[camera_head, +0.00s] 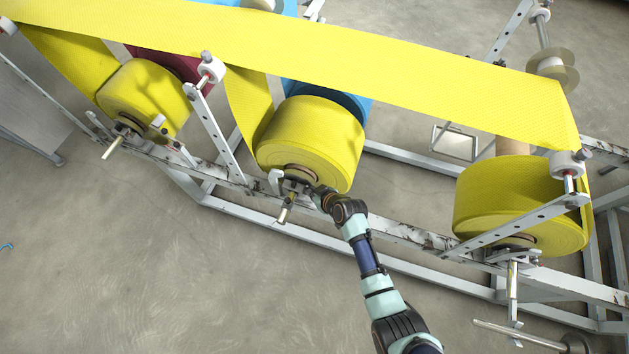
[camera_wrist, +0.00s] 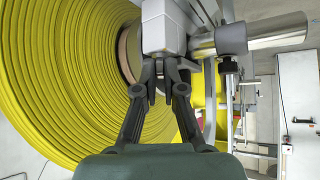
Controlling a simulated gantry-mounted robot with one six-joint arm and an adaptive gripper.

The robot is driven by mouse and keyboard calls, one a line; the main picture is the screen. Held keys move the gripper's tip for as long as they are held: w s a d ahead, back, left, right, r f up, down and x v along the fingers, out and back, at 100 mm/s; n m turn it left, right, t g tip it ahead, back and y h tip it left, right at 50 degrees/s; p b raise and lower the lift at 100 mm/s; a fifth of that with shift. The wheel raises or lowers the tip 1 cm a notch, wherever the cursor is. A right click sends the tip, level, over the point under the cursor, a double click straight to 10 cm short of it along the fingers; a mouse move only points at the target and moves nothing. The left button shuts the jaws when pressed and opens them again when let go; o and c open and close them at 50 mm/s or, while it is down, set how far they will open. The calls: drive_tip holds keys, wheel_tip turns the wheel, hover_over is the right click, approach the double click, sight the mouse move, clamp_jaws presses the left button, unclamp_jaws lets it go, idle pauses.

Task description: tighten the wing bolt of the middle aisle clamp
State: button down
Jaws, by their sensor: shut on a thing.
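The middle yellow roll (camera_head: 310,140) hangs on the frame, and its layered side fills the left of the wrist view (camera_wrist: 65,75). The middle aisle clamp, a pale grey block (camera_wrist: 163,30), sits at the roll's core end, with a silver shaft end (camera_wrist: 265,33) sticking out to the right. My gripper (camera_head: 318,192) reaches the right side of this clamp from below. In the wrist view, my gripper's dark fingertips (camera_wrist: 163,85) close just under the block, on the wing bolt. The fingers mostly hide the bolt, so its angle and seating cannot be told.
A white-painted rail (camera_head: 400,232) with worn patches runs beside the clamp. Other yellow rolls hang at left (camera_head: 143,98) and right (camera_head: 505,200), with a yellow web (camera_head: 330,50) stretched above. The concrete floor (camera_head: 180,260) at lower left is mostly clear.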

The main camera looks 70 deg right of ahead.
drive_tip(key=m+p, duration=0.1)
drive_tip(key=m+g+h+p, duration=0.1)
drive_tip(key=shift+w+a+r+m+h, duration=0.15)
drive_tip(key=shift+w+a+m+h, duration=0.05)
drive_tip(key=shift+a+m+h, duration=0.1)
drive_tip(key=shift+m+g+h+p, duration=0.3)
drive_tip(key=shift+m+g+p, duration=0.1)
drive_tip(key=shift+m+p, duration=0.1)
drive_tip(key=shift+f, duration=0.25)
drive_tip(key=c, duration=1.6)
unclamp_jaws()
drive_tip(key=shift+o, duration=0.2)
drive_tip(key=shift+r, duration=0.1)
drive_tip(key=v, duration=1.2)
drive_tip(key=shift+w, duration=0.1)
